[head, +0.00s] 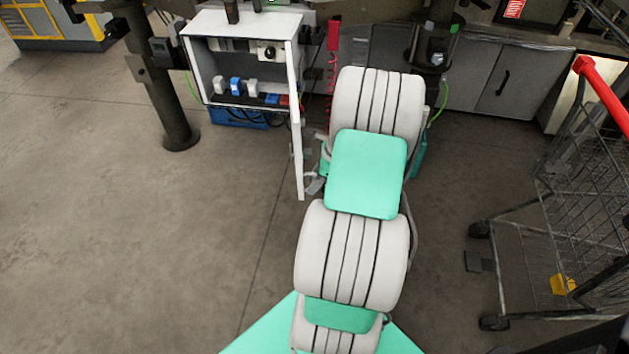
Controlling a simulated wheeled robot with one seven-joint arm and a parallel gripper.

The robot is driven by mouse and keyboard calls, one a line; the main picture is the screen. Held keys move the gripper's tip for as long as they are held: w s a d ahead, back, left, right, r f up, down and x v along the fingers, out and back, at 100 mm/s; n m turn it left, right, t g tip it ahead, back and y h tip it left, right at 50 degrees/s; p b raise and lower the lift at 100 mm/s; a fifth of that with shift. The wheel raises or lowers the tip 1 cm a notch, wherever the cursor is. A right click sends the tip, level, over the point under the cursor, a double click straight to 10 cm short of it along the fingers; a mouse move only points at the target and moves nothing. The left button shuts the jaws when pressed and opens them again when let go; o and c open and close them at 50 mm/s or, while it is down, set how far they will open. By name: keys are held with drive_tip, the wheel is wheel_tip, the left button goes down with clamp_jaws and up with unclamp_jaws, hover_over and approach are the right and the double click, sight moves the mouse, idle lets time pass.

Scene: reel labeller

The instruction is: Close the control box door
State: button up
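The control box (205,47) is a white open-fronted cabinet at the upper left of centre in the head view. Its door (298,140) stands wide open, seen nearly edge-on, swung out toward me from the box's right side. My white and green arm reaches up the middle of the view, just right of the door. Small grey parts of what looks like my gripper (315,184) show beside the door's lower near end. The rest is hidden behind my arm, so I cannot tell the finger state or whether it touches the door.
Switches and blue and white connectors (236,85) are inside the box. A dark post (165,100) stands to its left, and a blue crate (238,117) lies below. A wire shopping cart (560,220) with a red handle is at right. The floor at left is clear.

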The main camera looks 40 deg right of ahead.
clamp_jaws()
idle(1.3)
